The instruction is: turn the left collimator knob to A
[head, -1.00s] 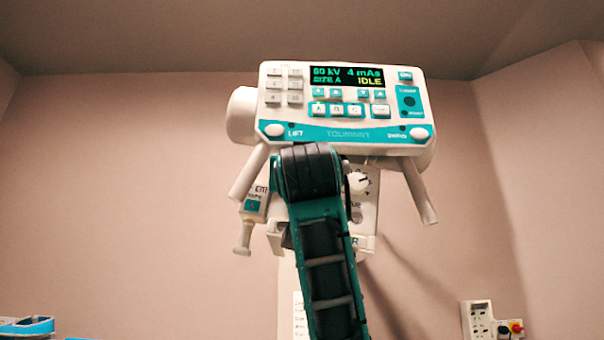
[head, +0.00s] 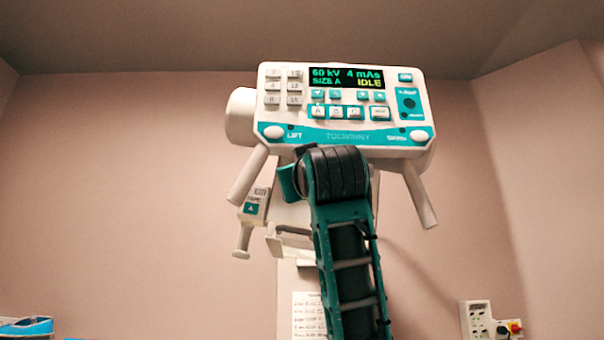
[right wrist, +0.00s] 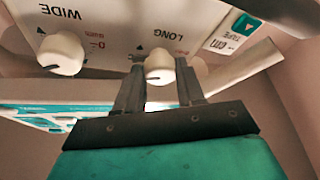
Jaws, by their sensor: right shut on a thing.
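In the right wrist view, seen upside down, the white knob by the word LONG (right wrist: 159,72) sits between the two dark fingers of my right gripper (right wrist: 160,62), which is shut on it. This is the left collimator knob as seen from the front. A dark pointer mark shows on its face. A second white knob (right wrist: 61,54), by the word WIDE, stands free at the left. In the head view my right arm covers both knobs. The control panel (head: 345,137) above reads SIZE A and IDLE. My left gripper is not in view.
Two white handles, left (head: 248,175) and right (head: 420,195), slant down from the head. A tape housing (head: 252,206) hangs at the left. Plain wall lies to both sides.

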